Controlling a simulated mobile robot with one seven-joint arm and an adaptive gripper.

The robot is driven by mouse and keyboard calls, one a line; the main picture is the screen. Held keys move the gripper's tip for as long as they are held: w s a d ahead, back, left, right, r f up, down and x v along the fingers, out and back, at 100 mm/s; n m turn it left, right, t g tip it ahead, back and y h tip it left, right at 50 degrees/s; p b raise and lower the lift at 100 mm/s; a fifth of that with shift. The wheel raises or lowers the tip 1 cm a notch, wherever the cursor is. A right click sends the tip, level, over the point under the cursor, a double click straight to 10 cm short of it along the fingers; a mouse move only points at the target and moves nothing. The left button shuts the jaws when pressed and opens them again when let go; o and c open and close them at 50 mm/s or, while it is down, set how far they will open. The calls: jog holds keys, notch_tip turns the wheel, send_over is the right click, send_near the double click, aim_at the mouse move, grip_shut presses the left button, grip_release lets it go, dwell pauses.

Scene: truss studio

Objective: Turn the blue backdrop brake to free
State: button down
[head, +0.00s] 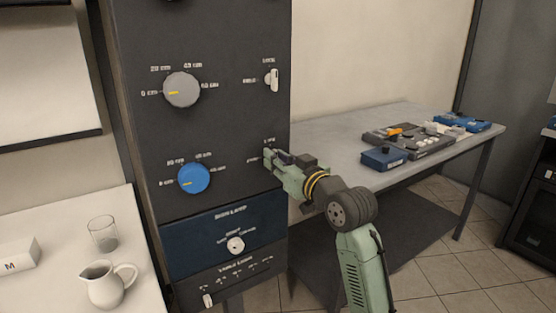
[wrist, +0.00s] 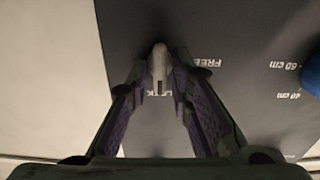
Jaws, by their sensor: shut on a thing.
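The blue backdrop brake is a small pale lever (wrist: 159,66) on the dark panel, to the right of the blue knob (head: 194,178) in the head view. My gripper (head: 271,157) is at this lever in the head view and hides most of it. In the wrist view, the lever stands between the tips of my gripper (wrist: 160,80), which is shut on it. The lever lies upright in that picture, its lower end toward a partly hidden label that seems to read LOCK. The FREE label (wrist: 207,63) is off to the lever's right there.
A grey knob (head: 182,90) and a similar white lever (head: 272,79) sit higher on the panel (head: 225,125). A lamp knob (head: 236,245) is below. A table (head: 335,140) with a blue box (head: 384,158) and other equipment stands right. A glass and a jug (head: 106,284) stand left.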

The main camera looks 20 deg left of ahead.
jog(key=shift+f, duration=0.1)
jog(key=n+b, duration=0.4)
jog(key=n, duration=0.2)
jog(key=n+b, duration=0.9)
jog(key=n, duration=0.2)
jog(key=shift+s+a+f+n+b, duration=0.15)
jog(key=shift+s+f+n+b, duration=0.05)
jog(key=shift+s+n+b, duration=0.1)
dwell(0.3)
jog(key=c, duration=1.7)
grip_release()
jog(key=shift+w, duration=0.1)
